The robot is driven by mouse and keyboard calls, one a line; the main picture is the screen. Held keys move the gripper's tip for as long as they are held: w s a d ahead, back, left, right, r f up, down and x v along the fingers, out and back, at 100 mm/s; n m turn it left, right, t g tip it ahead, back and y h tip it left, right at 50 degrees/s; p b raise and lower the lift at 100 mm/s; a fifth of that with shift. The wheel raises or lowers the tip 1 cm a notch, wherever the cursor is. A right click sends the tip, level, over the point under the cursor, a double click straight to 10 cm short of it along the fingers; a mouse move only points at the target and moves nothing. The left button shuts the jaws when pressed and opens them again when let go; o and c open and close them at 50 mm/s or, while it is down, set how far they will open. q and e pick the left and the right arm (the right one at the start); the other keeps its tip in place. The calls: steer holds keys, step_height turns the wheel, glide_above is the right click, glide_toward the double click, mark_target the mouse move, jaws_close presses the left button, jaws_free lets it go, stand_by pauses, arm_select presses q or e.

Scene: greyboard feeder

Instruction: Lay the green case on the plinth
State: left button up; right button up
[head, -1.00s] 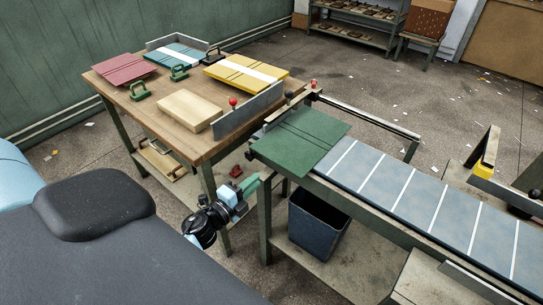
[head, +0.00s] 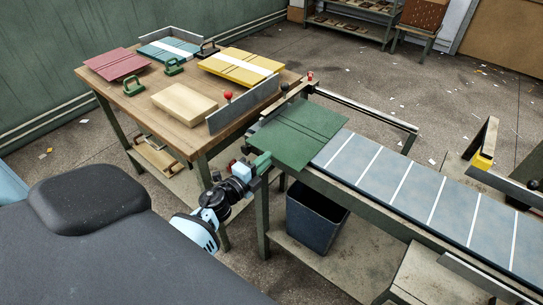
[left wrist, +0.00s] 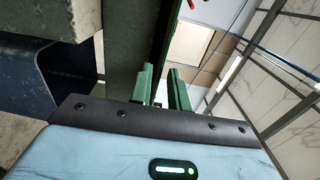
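The green case (head: 298,132) lies flat, spread open, on the left end of the feeder, its near left corner sticking out. My left gripper (head: 262,162) is at that corner, low at its near edge. In the left wrist view the green fingers (left wrist: 161,88) stand apart with a gap, and a dark green edge (left wrist: 168,40) runs up beyond them. I cannot tell if they touch the case. A pale wooden block (head: 184,103), which looks like the plinth, lies bare on the wooden table. My right gripper is out of view.
The table (head: 150,120) also holds red, teal and yellow cases, green-handled tools and an upright grey plate (head: 243,105) between block and feeder. Grey boards (head: 430,198) line the feeder to the right. A dark bin (head: 315,220) stands below.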

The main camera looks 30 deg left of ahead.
mark_target(271, 150)
arm_select(q)
steer(key=shift+w+d, duration=0.15)
steer(key=shift+w, duration=1.55)
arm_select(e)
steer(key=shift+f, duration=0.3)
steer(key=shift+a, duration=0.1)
arm_select(q)
jaws_close()
